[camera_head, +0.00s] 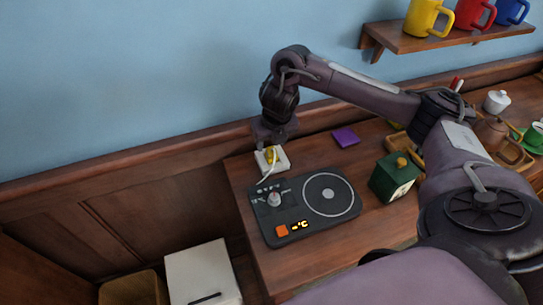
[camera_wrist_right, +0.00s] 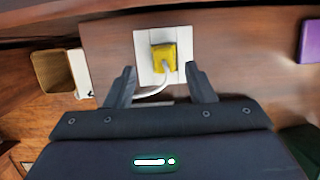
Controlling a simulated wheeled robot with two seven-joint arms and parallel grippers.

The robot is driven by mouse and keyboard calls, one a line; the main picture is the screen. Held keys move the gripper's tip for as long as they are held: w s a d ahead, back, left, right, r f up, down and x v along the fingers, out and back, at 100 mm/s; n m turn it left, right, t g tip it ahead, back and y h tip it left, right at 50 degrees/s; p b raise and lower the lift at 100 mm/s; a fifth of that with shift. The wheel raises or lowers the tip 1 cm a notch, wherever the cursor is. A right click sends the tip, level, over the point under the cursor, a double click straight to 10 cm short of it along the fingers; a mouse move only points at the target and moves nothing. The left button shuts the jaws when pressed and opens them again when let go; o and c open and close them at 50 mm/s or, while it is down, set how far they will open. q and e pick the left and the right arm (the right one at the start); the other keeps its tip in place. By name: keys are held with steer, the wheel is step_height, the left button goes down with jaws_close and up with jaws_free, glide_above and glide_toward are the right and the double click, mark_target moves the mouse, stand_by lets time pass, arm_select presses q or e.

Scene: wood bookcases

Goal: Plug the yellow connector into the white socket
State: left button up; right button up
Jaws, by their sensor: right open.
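The yellow connector (camera_head: 269,154) is at the white socket (camera_head: 283,163) on the back left corner of the wooden counter. In the right wrist view the connector (camera_wrist_right: 164,58) sits over the middle of the white socket plate (camera_wrist_right: 142,44), with its white cable (camera_wrist_right: 152,93) trailing off. How deeply it is seated cannot be told. My right gripper (camera_head: 272,142) is just above it. In the right wrist view its two fingers (camera_wrist_right: 160,78) are apart, one on each side of the connector and clear of it. My left gripper is not in view.
A black hotplate (camera_head: 316,222) with a dial and an orange button stands in front of the socket. A purple block (camera_head: 346,137) and a green box (camera_head: 394,178) are to the right. Mugs stand on a wall shelf (camera_head: 430,38). The counter's left edge is close to the socket.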

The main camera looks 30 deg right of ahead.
mark_target(271, 150)
steer(key=x, duration=0.2)
steer(key=p+x, duration=0.1)
steer(key=x, duration=0.1)
steer(key=shift+s+d+f, duration=0.1)
steer(key=shift+s+d, duration=0.05)
steer(key=shift+s, duration=0.05)
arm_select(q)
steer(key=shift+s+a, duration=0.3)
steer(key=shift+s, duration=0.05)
arm_select(e)
steer(key=c, duration=0.9)
